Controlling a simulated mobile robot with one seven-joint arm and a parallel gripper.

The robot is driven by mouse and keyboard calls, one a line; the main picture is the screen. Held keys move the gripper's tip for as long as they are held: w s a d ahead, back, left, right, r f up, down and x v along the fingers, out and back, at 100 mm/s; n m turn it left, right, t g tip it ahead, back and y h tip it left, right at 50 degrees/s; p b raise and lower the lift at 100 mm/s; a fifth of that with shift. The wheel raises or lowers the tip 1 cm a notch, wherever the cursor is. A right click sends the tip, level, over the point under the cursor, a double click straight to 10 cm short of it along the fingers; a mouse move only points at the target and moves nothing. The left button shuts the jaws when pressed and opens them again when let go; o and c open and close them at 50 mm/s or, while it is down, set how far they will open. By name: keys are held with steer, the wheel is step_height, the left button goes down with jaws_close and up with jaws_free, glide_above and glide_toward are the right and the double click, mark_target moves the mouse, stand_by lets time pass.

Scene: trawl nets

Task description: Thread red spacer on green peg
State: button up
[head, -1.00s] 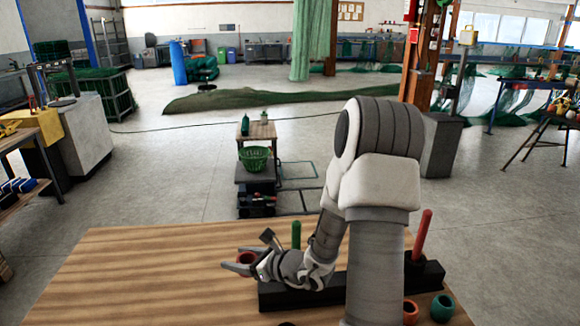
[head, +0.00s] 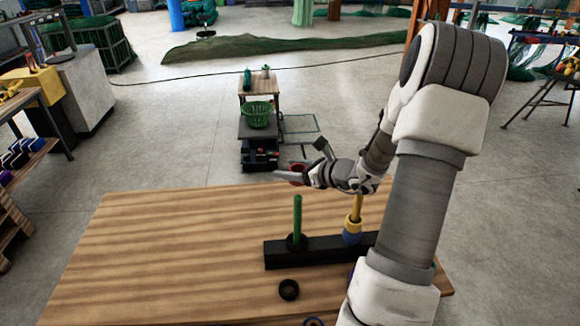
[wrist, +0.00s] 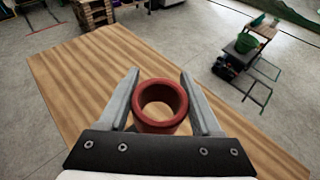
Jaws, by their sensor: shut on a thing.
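My gripper (head: 292,174) is shut on the red spacer (wrist: 160,105), a short open ring. In the wrist view the ring sits between the two fingers with its hole showing. In the head view the red spacer (head: 298,169) is mostly hidden by the fingers, and it is held up above the far part of the table. The green peg (head: 297,217) stands upright on the black base (head: 330,250), with a black ring (head: 297,241) around its foot. The gripper appears above the peg's tip in the picture; the spacer is apart from the peg.
A yellow peg (head: 356,209) with a blue-and-yellow stack at its foot stands to the right on the base. A loose black ring (head: 289,289) and a partly cut-off blue ring (head: 313,322) lie in front. The table's left side (head: 160,255) is clear.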

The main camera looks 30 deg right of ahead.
step_height(320, 180, down, 8)
steer(key=b, duration=0.6)
stand_by(0.4)
steer(key=o, duration=1.4)
steer(key=v, duration=1.7)
steer(key=shift+s+b, duration=0.25)
steer(key=shift+b, duration=0.1)
